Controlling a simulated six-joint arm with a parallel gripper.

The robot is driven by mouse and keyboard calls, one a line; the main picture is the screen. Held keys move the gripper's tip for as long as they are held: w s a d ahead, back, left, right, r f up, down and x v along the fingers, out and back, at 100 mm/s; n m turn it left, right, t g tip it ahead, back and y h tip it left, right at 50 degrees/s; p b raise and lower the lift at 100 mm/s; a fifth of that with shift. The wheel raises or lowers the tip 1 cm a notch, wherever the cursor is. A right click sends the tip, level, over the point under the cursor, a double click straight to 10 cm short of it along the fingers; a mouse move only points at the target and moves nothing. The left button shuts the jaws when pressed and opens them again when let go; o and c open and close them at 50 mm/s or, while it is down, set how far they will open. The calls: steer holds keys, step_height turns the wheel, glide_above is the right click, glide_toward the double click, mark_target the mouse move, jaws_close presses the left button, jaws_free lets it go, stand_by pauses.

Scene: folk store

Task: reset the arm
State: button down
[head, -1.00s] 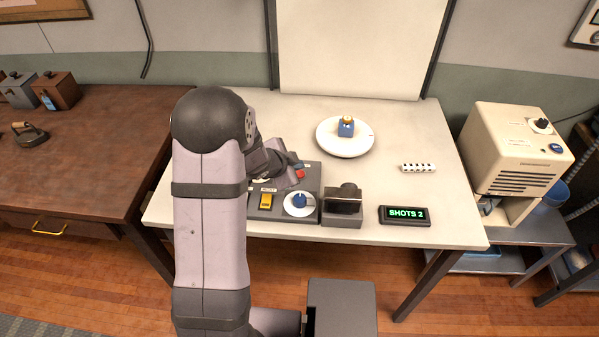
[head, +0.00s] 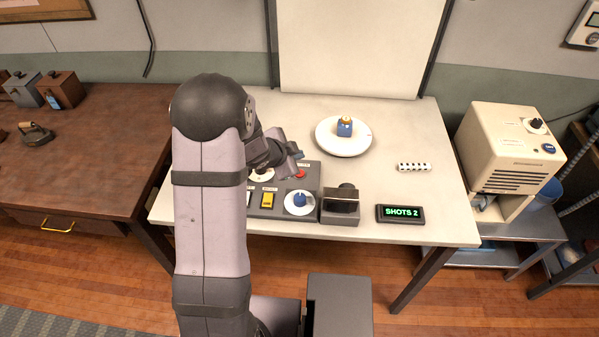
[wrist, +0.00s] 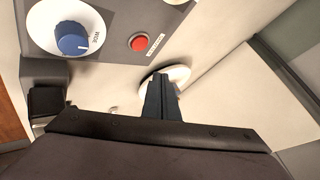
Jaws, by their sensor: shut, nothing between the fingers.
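My gripper (head: 297,152) is at the back of the grey control panel (head: 312,205), above the table. In the wrist view its dark fingers (wrist: 162,98) are together and hold nothing. The panel has a red button (head: 300,174), a yellow switch (head: 267,200) and a blue knob (head: 300,198) on a white dial. The red button (wrist: 139,42) and blue knob (wrist: 73,38) also show in the wrist view, apart from the fingers. My arm hides the panel's left part in the head view.
A white turntable (head: 328,149) bears a small blue object (head: 345,127). A dark camera-like box (head: 341,205), a display reading "SHOTS 2" (head: 400,214) and a black-and-white strip (head: 414,167) are on the white table (head: 430,130). A beige machine (head: 500,150) stands at right.

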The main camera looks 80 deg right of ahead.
stand_by(0.3)
steer(key=w+a+r+n+t, duration=0.1)
steer(key=w+a+n+t, duration=0.15)
steer(key=w, duration=0.65)
steer(key=w+a+r+n+t, duration=0.15)
steer(key=w+n, duration=0.25)
steer(key=w, duration=0.6)
steer(key=w+a+n+t+y, duration=0.4)
steer(key=w+a+n, duration=0.4)
steer(key=w+a, duration=0.8)
steer(key=w+a+n+g+y, duration=0.15)
steer(key=a+n+y, duration=0.5)
steer(key=a, duration=1.65)
steer(key=s+a+r+n+g+h, duration=0.1)
steer(key=s+a+n+g+h, duration=0.1)
steer(key=s+a+n, duration=0.7)
steer(key=shift+a+r+n+g, duration=0.2)
steer(key=shift+a+n+g, duration=0.15)
steer(key=shift+a+n, duration=0.45)
